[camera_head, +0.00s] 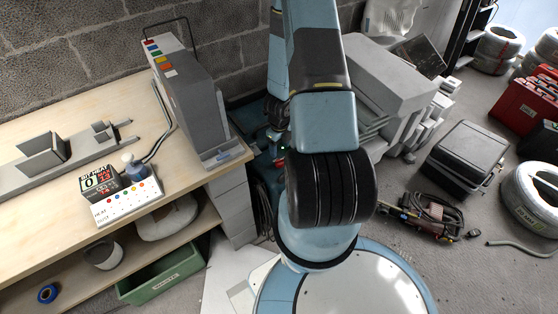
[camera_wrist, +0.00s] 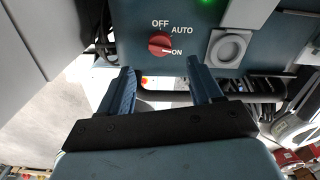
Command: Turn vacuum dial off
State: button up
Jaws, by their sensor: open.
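The vacuum dial is a round red knob (camera_wrist: 160,44) on a blue-grey panel (camera_wrist: 125,38) in the wrist view. White labels OFF, AUTO and ON surround it, and its light mark appears to point toward ON at the lower right. My gripper (camera_wrist: 166,78) is open and empty, its two blue fingers spread below the dial and apart from it in the picture. In the head view my arm hides the gripper and the dial; part of the blue-green machine (camera_head: 264,150) shows behind the arm.
A pale socket cover (camera_wrist: 228,48) and a glowing green light (camera_wrist: 206,2) sit right of the dial. A workbench (camera_head: 85,110) stands left, with a tall grey unit (camera_head: 190,100) at its edge. Grey blocks (camera_head: 385,80) and a black case (camera_head: 466,155) stand right.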

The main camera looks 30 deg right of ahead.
aim_at(279, 160)
jog(key=shift+f, duration=4.25)
jog(key=shift+c, duration=0.4)
jog(key=c, duration=0.9)
jog(key=shift+a, duration=0.15)
jog(key=shift+c, duration=0.3)
